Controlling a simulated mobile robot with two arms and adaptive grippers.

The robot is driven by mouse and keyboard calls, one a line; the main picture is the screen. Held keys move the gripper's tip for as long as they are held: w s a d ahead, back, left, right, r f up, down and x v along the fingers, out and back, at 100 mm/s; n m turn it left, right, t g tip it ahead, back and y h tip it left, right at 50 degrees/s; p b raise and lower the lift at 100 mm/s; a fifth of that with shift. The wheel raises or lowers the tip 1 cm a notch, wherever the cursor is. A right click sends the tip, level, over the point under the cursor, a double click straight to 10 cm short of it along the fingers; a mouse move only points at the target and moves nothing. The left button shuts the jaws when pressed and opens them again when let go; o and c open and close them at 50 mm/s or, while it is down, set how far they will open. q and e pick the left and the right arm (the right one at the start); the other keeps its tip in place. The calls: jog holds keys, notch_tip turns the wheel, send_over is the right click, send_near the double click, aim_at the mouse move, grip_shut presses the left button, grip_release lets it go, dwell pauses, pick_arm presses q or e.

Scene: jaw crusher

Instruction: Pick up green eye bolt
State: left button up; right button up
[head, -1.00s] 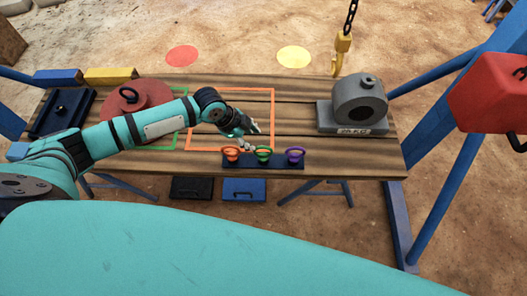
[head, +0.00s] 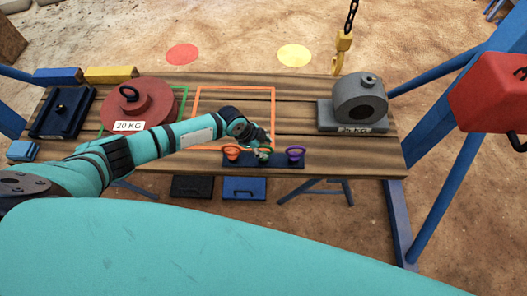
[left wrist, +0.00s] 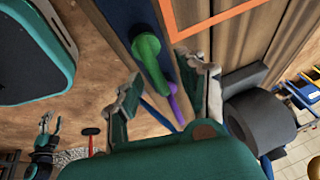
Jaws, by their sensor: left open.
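The green eye bolt (left wrist: 150,62) stands between the orange eye bolt (head: 231,153) and the purple eye bolt (head: 295,153) on a dark blue holder (head: 279,160) at the table's front edge. In the head view, my left gripper (head: 261,149) is over the green bolt and partly hides it. In the left wrist view, my left gripper (left wrist: 168,84) is open, with a finger on each side of the space near the green bolt. The purple bolt (left wrist: 173,102) shows behind it there. I cannot tell whether the fingers touch the green bolt.
The wooden table (head: 300,105) has an orange outlined square behind the holder. A red 20 KG weight (head: 150,110) stands at left and a grey weight (head: 360,101) at right. A yellow hook (head: 341,55) hangs beyond the table.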

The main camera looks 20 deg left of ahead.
pick_arm(q)
grip_shut()
jog(key=shift+r, duration=0.15)
dwell(0.4)
